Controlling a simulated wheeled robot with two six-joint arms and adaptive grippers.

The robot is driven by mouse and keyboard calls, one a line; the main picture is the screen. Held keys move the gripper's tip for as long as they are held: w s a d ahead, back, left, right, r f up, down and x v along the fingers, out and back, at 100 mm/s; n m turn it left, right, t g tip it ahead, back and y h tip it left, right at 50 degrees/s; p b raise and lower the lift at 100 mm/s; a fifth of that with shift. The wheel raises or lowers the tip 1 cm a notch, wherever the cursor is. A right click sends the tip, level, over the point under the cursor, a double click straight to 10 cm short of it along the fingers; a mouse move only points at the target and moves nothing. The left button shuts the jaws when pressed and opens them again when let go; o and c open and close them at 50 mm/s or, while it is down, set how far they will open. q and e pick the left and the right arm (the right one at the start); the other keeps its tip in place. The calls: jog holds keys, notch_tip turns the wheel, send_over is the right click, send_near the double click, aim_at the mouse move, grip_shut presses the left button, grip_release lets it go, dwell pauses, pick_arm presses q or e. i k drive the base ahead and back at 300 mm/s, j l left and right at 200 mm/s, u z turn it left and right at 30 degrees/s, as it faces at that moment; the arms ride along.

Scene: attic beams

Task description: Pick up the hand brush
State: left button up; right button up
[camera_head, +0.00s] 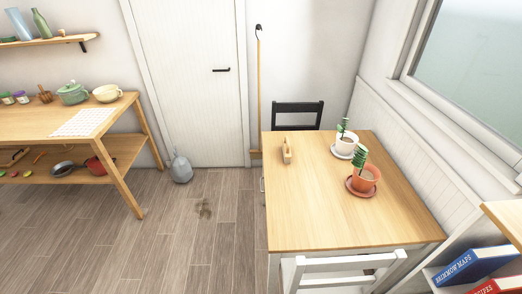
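A small wooden object that looks like the hand brush (287,151) lies on the wooden table (310,215), near its far left corner. It is tan and narrow, its long side pointing away from me. Its bristles are too small to make out clearly. Nothing touches it. Neither of my grippers is in view.
On the table's right stand a white pot (345,146) and a terracotta pot (363,180) with plants. A white chair (340,270) stands at the near side, a black chair (297,115) at the far side.

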aim_at(286, 154)
jog(key=i+j+u, duration=0.15)
jog(key=j, duration=0.15)
jog(key=j+u, duration=0.2)
jog(key=i+j+u, duration=0.15)
jog(key=j, duration=0.25)
jog(key=i+j, duration=0.25)
jog(key=i, duration=0.2)
jog(key=i+j+z, duration=0.1)
jog(key=i, duration=0.3)
jog(key=i+j, duration=0.35)
jog(key=i+l+z, duration=0.15)
jog(key=z, duration=0.25)
jog(key=i+z, duration=0.25)
jog(key=z, duration=0.2)
jog(key=i+z, duration=0.2)
jog(key=z, duration=0.2)
jog(key=i+z, duration=0.2)
jog(key=z, duration=0.25)
jog(key=i+j+z, duration=0.15)
jog(key=z, duration=0.25)
jog(key=i+j+z, duration=0.2)
jog(key=z, duration=0.2)
jog(key=i+z, duration=0.25)
jog(key=k, duration=0.05)
